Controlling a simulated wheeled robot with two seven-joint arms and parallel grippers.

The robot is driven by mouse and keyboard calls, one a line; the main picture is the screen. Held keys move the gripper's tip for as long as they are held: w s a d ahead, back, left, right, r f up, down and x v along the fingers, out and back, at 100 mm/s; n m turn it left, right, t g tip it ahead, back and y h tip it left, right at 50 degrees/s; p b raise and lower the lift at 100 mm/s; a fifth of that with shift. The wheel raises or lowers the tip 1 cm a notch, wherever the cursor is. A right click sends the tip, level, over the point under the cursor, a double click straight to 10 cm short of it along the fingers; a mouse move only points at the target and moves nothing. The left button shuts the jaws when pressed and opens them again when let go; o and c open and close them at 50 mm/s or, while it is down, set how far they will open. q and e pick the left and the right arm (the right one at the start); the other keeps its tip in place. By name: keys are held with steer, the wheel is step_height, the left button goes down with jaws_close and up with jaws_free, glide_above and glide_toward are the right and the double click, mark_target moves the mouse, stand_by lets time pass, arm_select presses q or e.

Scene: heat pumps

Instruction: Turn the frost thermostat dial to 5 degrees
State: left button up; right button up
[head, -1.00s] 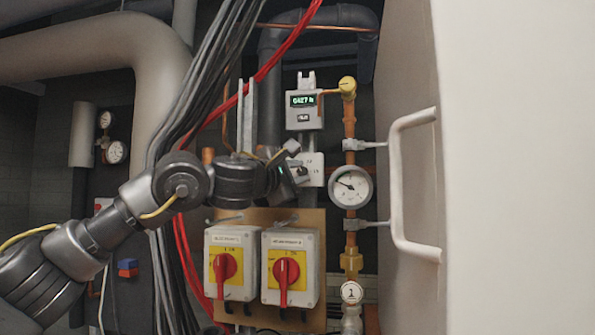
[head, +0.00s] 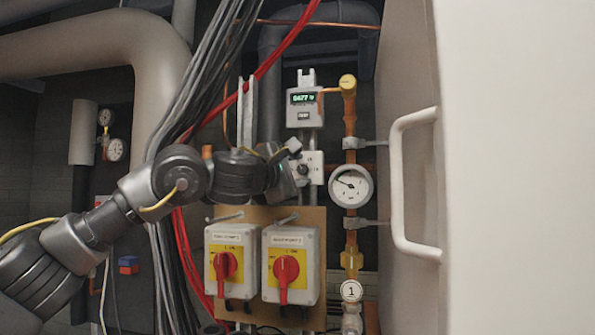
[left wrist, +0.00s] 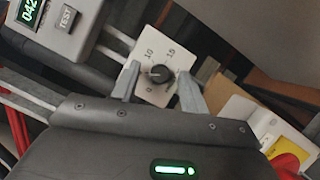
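The frost thermostat is a small white plate (left wrist: 140,85) with a black round dial (left wrist: 158,74) at its middle, seen tilted in the left wrist view. My left gripper (left wrist: 157,93) is open, with one finger on each side of the dial and gaps between. In the head view the plate (head: 316,161) shows partly behind my left gripper (head: 297,165). My right gripper is in no view.
A grey meter box (head: 304,113) with a lit display sits above the plate. Two red-handled switches (head: 225,266) (head: 285,268) are mounted below. A pressure gauge (head: 350,186) on a copper pipe stands to the right, beside a white door handle (head: 398,190). Black cables and red pipes run behind my arm.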

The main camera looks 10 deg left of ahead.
arm_select(q)
steer(key=shift+s+a+f, duration=0.1)
steer(key=shift+s, duration=0.2)
steer(key=b+v, duration=0.5)
steer(key=v, duration=0.5)
